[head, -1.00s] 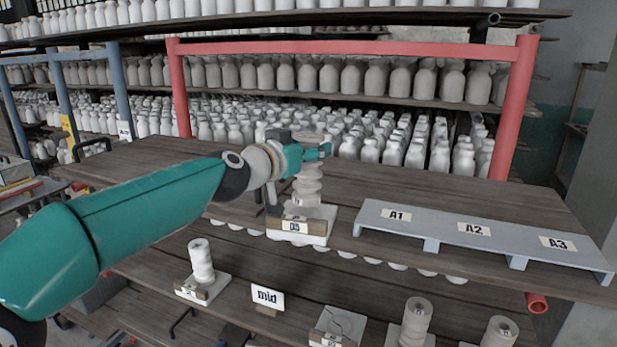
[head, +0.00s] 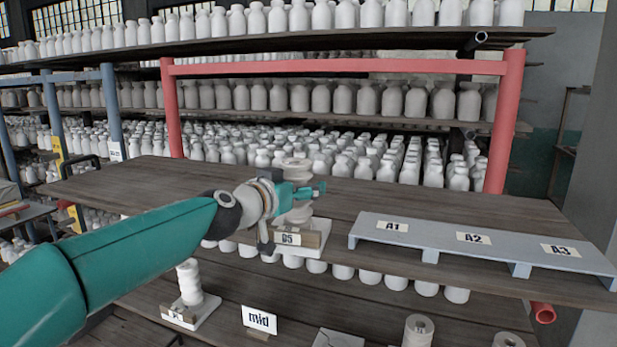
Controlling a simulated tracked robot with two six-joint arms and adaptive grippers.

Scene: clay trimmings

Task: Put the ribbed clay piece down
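The ribbed clay piece (head: 297,163) is a pale, upright stack of rounded rings in the head view. It is over the small board labelled D5 (head: 288,239) on the wooden shelf. My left gripper (head: 303,190) comes in from the left at its middle, with teal fingers across it. The gripper looks shut on the piece, and it hides the piece's middle. The piece's lower rings show below the fingers, close to the board. I cannot tell whether its foot touches the board. My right gripper is not in view.
A grey rack labelled A1, A2 and A3 (head: 470,238) stands bare on the right. Below, a ribbed piece (head: 189,282) stands left of the "mid" sign (head: 259,320), with more at the lower right. Red posts (head: 507,120) and bottle-filled shelves stand behind. The shelf to the left is clear.

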